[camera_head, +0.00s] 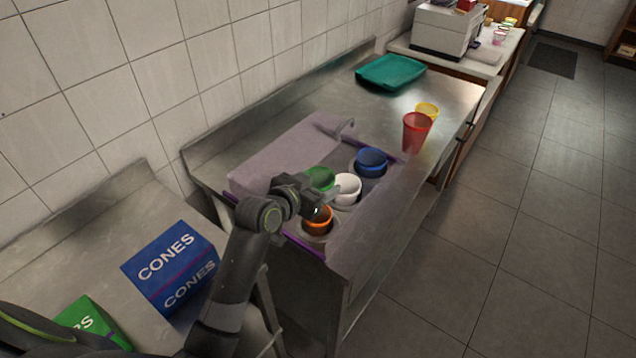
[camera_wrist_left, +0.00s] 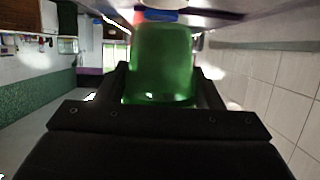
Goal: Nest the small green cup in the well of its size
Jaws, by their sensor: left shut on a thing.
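My left gripper (camera_head: 313,196) is shut on the small green cup (camera_head: 320,177). The cup also fills the middle of the left wrist view (camera_wrist_left: 160,62), between the two dark fingers. In the head view the gripper and cup are over the tray of wells (camera_head: 334,227), left of a white cup (camera_head: 347,190). An orange cup (camera_head: 317,221) sits in a near well, and a blue cup (camera_head: 371,162) sits in a far one. The gripper hides part of the tray, and I cannot tell how high the green cup is above it. My right gripper is not in view.
A red cup (camera_head: 416,133) and a yellow cup (camera_head: 427,112) stand on the counter to the right. A teal tray (camera_head: 390,72) lies at the back. A blue CONES box (camera_head: 170,268) and a green box (camera_head: 92,322) are at the left.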

